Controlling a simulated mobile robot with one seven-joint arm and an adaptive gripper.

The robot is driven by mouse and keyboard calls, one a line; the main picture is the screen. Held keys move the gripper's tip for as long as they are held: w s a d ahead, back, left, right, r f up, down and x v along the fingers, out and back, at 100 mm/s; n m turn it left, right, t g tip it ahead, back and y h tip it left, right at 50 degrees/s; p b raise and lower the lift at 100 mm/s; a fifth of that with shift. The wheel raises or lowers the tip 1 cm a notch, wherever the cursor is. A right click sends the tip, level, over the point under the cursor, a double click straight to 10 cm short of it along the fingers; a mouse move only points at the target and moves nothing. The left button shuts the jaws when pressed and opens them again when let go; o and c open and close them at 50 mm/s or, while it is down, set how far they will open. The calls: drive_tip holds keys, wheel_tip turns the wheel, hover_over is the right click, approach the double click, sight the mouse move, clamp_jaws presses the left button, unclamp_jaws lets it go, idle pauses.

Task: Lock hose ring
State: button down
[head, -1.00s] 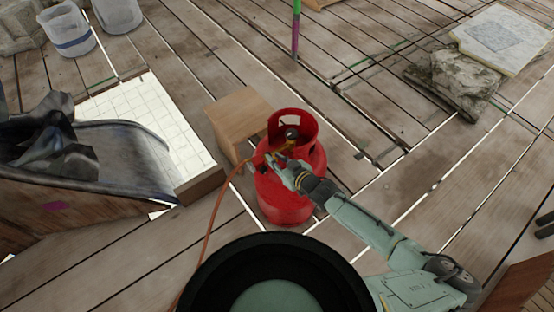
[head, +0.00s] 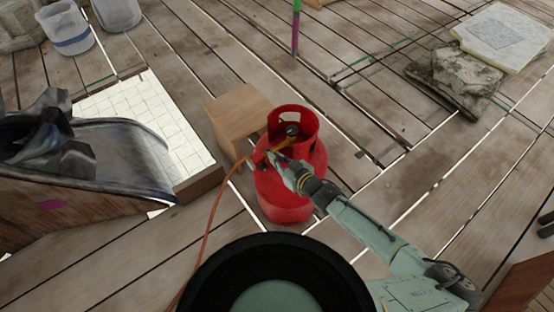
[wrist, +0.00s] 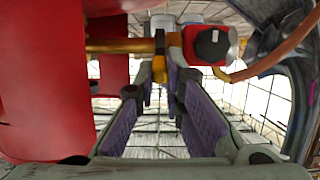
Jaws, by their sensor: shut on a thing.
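A red gas cylinder (head: 290,195) stands upright on the deck, with a red collar around its brass valve. In the wrist view a brass stem (wrist: 118,46) runs from the cylinder side to a red fitting (wrist: 207,45) with a black round face. An orange hose (head: 211,219) leads off from this fitting. A hose ring (wrist: 159,67) with a yellow tab sits around the stem beside the fitting. My gripper (wrist: 163,82), with purple-padded fingers, is shut on the ring's tab from below. In the head view the fingertips partly hide the ring.
A small wooden stool (head: 238,117) stands close behind the cylinder at left. A trough with dark sheeting (head: 110,160) and a white grid panel (head: 150,120) lie further left. Stone slabs (head: 455,83) lie at upper right.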

drive_tip(key=f+b, duration=0.1)
drive_tip(key=b, duration=0.1)
drive_tip(key=f+t+y+b, duration=0.1)
drive_tip(key=b, duration=0.2)
drive_tip(key=t+b, duration=0.1)
drive_tip(key=b, duration=0.1)
drive_tip(key=shift+s+d+f+y, duration=0.2)
drive_tip(key=shift+s+f+y, duration=0.05)
drive_tip(key=shift+f+y, duration=0.15)
drive_tip(key=f+t+y+b, duration=0.1)
drive_tip(key=t+b, duration=0.2)
drive_tip(key=b, duration=0.4)
drive_tip(key=shift+s+f+y, duration=0.1)
drive_tip(key=shift+f+y, duration=0.05)
drive_tip(key=shift+y, duration=0.25)
drive_tip(key=shift+f+t+y+b, duration=0.1)
drive_tip(key=shift+t+y+b, duration=0.25)
drive_tip(key=shift+b, duration=0.75)
drive_tip(key=shift+t+b, duration=0.25)
drive_tip(key=shift+b, duration=0.4)
drive_tip(key=c, duration=2)
unclamp_jaws()
drive_tip(key=shift+o, duration=0.2)
